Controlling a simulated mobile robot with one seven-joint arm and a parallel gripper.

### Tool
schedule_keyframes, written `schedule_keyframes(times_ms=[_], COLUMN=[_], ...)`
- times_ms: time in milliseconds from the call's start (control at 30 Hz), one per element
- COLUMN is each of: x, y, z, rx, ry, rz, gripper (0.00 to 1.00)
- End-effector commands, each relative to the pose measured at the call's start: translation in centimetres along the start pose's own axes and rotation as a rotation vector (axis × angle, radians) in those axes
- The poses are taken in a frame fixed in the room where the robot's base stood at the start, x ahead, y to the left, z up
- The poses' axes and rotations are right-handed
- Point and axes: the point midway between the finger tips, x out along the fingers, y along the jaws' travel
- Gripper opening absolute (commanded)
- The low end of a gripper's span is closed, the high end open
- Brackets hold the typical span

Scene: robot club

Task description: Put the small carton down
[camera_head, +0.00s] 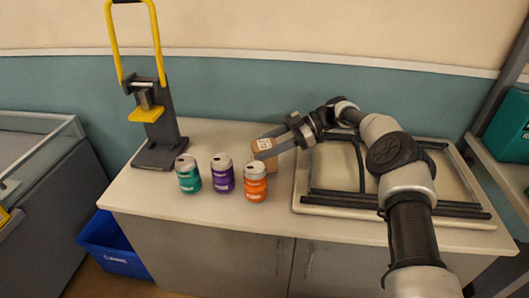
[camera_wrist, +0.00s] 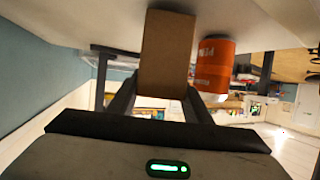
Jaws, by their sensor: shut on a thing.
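The small carton (camera_head: 262,147) is a brown box with a white label, behind the orange can in the head view. In the wrist view the carton (camera_wrist: 166,55) stands between the fingers, its plain brown face to the camera. My gripper (camera_head: 271,146) is shut on it, reaching in from the right; its fingers (camera_wrist: 160,95) also show in the wrist view. The carton is at or just above the counter (camera_head: 215,215); I cannot tell whether it touches. The fingers partly cover it in the head view.
Orange (camera_head: 255,182), purple (camera_head: 223,175) and teal (camera_head: 188,175) cans stand in a row in front and left. A yellow-handled press (camera_head: 158,135) stands behind them. A black frame on a board (camera_head: 400,212) lies to the right. A blue bin (camera_head: 112,246) is on the floor.

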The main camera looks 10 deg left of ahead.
Motion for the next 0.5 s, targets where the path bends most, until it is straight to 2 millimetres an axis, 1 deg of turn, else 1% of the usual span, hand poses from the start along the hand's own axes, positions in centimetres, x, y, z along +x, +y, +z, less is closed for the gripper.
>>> schedule_keyframes(times_ms=[33,200,500], x=[-0.5,-1.9,-3.8], y=[0.1,0.1,0.1], z=[-1.2,-4.5,-9.1], rx=[-0.005,-0.005,-0.004], ry=[0.000,-0.001,0.000], rz=[0.002,0.002,0.002], gripper=[0.13,0.13,0.13])
